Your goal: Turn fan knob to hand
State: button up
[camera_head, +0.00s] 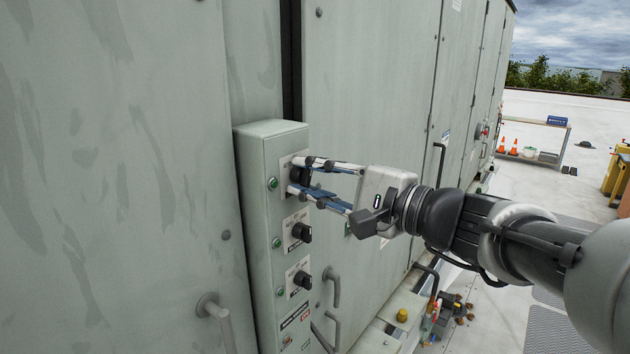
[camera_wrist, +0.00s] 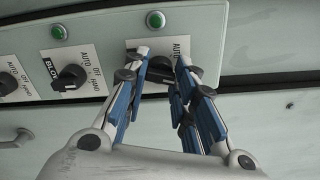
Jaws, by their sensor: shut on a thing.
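A narrow green-grey control box (camera_head: 257,215) on the cabinet wall carries a column of black rotary knobs on white plates. My gripper (camera_head: 302,178) is at the top knob (camera_head: 299,172), its two fingers one above the other in the head view. In the wrist view my gripper (camera_wrist: 160,78) is shut on this top knob (camera_wrist: 157,75), a finger on either side of it.
Below are a middle knob (camera_head: 302,232), whose plate starts with BLO in the wrist view, and a lower knob (camera_head: 303,280). Green lamps (camera_head: 272,184) sit beside the knobs. Door handles (camera_head: 334,287) stick out nearby. Open roof lies to the right.

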jog(key=shift+m, duration=2.2)
jog(key=o, duration=1.1)
jog(key=shift+c, duration=0.2)
jog(key=shift+d, duration=0.1)
jog(key=v, duration=0.7)
jog(key=shift+s, duration=0.2)
jog(key=shift+d+f, duration=0.1)
